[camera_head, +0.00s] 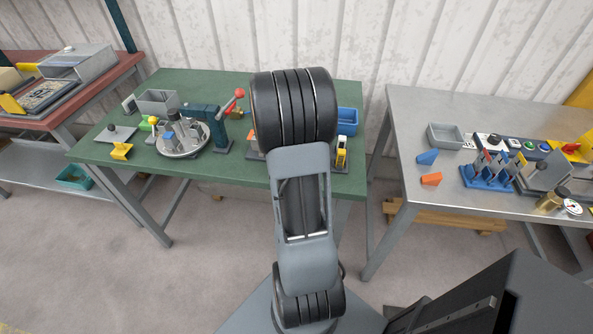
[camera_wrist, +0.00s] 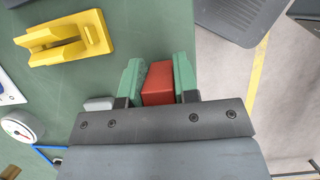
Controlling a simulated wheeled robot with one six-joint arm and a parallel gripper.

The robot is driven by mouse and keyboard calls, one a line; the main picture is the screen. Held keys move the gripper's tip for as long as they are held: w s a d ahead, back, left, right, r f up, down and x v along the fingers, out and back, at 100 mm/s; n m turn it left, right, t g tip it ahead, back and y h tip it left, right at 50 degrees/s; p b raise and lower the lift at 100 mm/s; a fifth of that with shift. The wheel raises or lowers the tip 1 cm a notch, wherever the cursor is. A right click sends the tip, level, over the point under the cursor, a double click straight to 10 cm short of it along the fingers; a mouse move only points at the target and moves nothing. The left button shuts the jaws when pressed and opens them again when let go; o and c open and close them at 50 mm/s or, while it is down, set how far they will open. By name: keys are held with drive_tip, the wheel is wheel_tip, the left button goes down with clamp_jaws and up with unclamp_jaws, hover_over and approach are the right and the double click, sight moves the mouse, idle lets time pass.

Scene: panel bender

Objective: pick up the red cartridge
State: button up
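The red cartridge (camera_wrist: 159,83) shows in the wrist view as a red block between the two green fingers of my gripper (camera_wrist: 159,78). Both fingers lie against its sides, and my gripper is shut on it. Its lower end is hidden by the gripper body. I cannot tell whether it is resting on the green tabletop or just above it. In the head view, my arm hides the gripper and the cartridge.
A yellow notched block (camera_wrist: 65,40) lies left of the fingers, with a round dial (camera_wrist: 20,128) further left. The green table (camera_head: 215,82) bears a round fixture (camera_head: 183,139) and a red-knobbed lever (camera_head: 238,93). A metal table (camera_head: 405,110) stands right, across a floor gap.

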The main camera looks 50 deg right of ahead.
drive_tip(key=c, duration=0.3)
drive_tip(key=shift+r, duration=0.15)
